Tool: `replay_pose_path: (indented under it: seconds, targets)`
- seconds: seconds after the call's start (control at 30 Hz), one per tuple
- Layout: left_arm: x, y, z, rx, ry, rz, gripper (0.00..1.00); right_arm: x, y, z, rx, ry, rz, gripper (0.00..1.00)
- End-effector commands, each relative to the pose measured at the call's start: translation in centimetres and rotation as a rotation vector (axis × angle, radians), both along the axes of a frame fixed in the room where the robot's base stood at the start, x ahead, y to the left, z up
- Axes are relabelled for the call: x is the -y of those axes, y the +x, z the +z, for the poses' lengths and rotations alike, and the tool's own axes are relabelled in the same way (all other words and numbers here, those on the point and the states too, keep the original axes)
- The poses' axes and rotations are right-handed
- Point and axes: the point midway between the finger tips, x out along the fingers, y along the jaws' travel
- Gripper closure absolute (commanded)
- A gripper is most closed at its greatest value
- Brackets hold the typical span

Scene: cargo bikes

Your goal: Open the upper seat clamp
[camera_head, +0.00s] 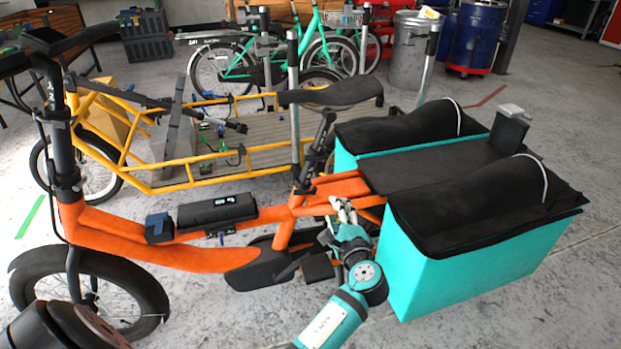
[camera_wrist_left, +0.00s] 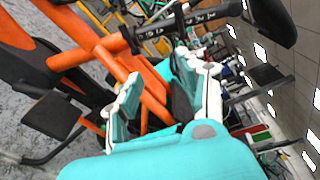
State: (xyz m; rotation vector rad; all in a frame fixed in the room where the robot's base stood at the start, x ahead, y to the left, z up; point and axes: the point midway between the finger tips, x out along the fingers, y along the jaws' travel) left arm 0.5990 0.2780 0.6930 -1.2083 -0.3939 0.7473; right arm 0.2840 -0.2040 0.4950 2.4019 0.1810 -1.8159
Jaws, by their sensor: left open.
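The orange cargo bike (camera_head: 150,238) stands in front with its black saddle (camera_head: 332,92) on a dark seat post (camera_head: 318,140). The seat clamp area (camera_head: 301,186) is at the foot of the post, too small to tell the upper clamp's lever. In the left wrist view the marked seat post (camera_wrist_left: 190,24) runs across the top to the saddle (camera_wrist_left: 271,18). My left gripper (camera_head: 343,208) is low, behind the seat tube and near the rear frame. In the wrist view its white-tipped fingers (camera_wrist_left: 167,72) are spread apart and nothing shows held. My right gripper is not in view.
Turquoise panniers with black covers (camera_head: 470,277) stand close right of my left gripper. A black pedal (camera_head: 318,267) is just left of my arm. A yellow cargo bike (camera_head: 215,170) stands behind. A grey bin (camera_head: 410,55) and blue drum (camera_head: 478,38) are farther back.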

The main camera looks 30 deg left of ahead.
Motion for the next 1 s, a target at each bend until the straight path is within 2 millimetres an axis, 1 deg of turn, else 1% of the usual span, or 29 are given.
replay_pose_path:
  seconds: [0.1, 0.23, 0.37, 0.7, 0.9, 1.0]
  targets:
    - [-0.8, -0.5, 2.9, 0.054, 0.062, 0.058, 0.60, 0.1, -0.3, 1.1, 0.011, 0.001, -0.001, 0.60]
    - [-1.5, -0.5, 4.4, 0.070, 0.086, 0.082, 0.60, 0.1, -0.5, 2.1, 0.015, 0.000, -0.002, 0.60]
    - [-2.8, 0.6, 4.5, 0.071, 0.089, 0.083, 0.60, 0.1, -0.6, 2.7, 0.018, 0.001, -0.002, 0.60]
    - [-8.5, 5.4, 4.3, 0.071, 0.087, 0.082, 0.60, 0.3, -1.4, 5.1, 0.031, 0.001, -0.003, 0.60]
    - [-11.6, 8.1, 4.3, 0.070, 0.086, 0.081, 0.60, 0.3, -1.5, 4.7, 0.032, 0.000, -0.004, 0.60]
    - [-12.7, 9.2, 4.2, 0.069, 0.085, 0.081, 0.60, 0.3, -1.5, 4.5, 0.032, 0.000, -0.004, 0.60]
